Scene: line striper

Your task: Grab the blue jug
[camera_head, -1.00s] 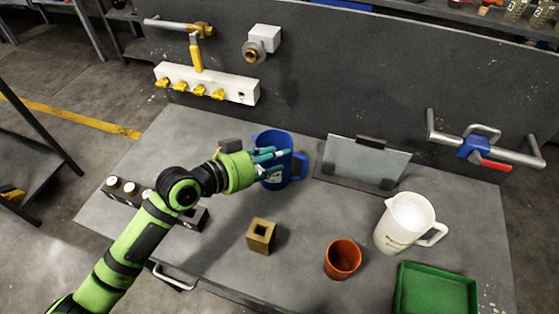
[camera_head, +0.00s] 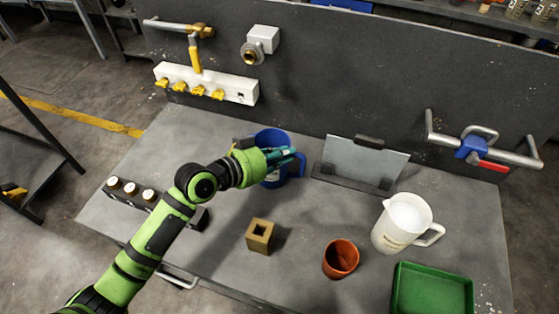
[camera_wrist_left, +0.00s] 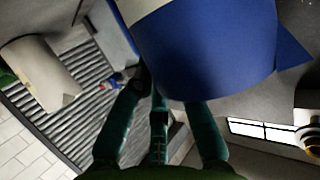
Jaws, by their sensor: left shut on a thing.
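The blue jug (camera_head: 268,138) stands upright at the back of the grey table, left of the middle. Its handle is on the right side. My left gripper (camera_head: 284,156) is at the jug's upper front and shut on it, with teal fingers by the handle side. In the left wrist view the jug's blue wall (camera_wrist_left: 215,55) fills the top middle, just beyond the fingers (camera_wrist_left: 160,120). The fingers and wrist hide part of the jug's front. My right gripper is not in view.
A white jug (camera_head: 403,222), an orange cup (camera_head: 341,260) and a green tray (camera_head: 432,292) are at the right. A hollow brass block (camera_head: 260,236) stands in front. A tilted panel (camera_head: 362,163) is right of the blue jug. A dark wall closes the back.

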